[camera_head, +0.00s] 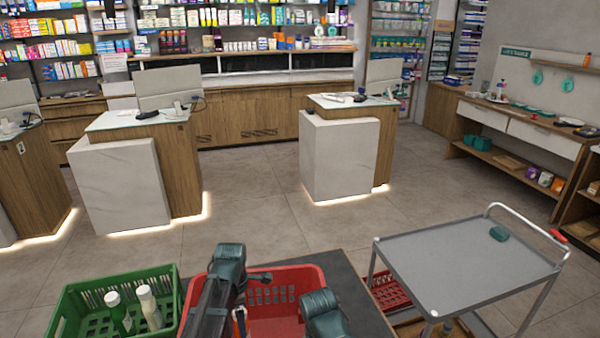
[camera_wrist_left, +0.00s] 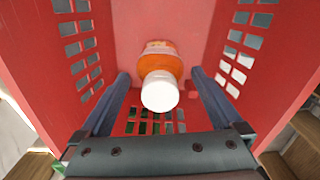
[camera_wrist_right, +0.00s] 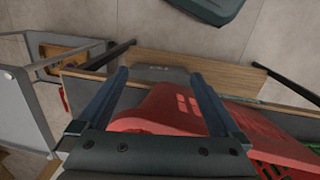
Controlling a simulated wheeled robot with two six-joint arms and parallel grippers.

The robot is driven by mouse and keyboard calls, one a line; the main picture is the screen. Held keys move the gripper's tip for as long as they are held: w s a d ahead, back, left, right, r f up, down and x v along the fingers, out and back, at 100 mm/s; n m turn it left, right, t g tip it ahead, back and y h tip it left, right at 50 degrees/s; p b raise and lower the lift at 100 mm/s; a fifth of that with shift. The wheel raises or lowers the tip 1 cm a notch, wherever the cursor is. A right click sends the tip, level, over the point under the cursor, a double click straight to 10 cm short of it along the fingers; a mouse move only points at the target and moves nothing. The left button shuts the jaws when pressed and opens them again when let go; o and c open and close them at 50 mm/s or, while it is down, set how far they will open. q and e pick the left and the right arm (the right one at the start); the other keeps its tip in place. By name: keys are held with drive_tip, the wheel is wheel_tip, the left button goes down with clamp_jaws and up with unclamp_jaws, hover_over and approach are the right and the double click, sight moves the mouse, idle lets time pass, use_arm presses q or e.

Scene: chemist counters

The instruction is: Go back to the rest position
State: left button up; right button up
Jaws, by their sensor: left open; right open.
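My left gripper (camera_wrist_left: 160,75) is open and reaches down into the red basket (camera_head: 318,290). An orange bottle with a white cap (camera_wrist_left: 160,92) stands in the basket between the spread fingers, with visible space on each side. In the left wrist view the basket's red walls (camera_wrist_left: 50,95) surround the gripper. In the head view my left arm hides part of the basket and the bottle cannot be made out. My right gripper (camera_wrist_right: 160,72) is open and empty beside the red basket, whose wall (camera_wrist_right: 165,110) shows beyond and below its fingers.
A green basket (camera_head: 75,300) with two bottles stands left of the red one on a dark surface (camera_head: 358,290). A grey metal trolley (camera_head: 450,270) with a small teal item (camera_head: 499,233) stands to the right. White-fronted counters (camera_head: 340,155) stand ahead, with clear floor (camera_head: 250,215) between.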

use_arm(q)
wheel_tip(320, 180, down, 2)
drive_tip(key=shift+f+b, duration=0.1)
drive_tip(key=shift+b, duration=0.6)
wheel_tip(320, 180, up, 11)
drive_tip(key=p, duration=1.1)
drive_tip(key=shift+f+n, duration=0.2)
drive_tip(key=shift+n, duration=0.4)
drive_tip(key=shift+s+r, duration=0.1)
drive_tip(key=shift+s, duration=0.05)
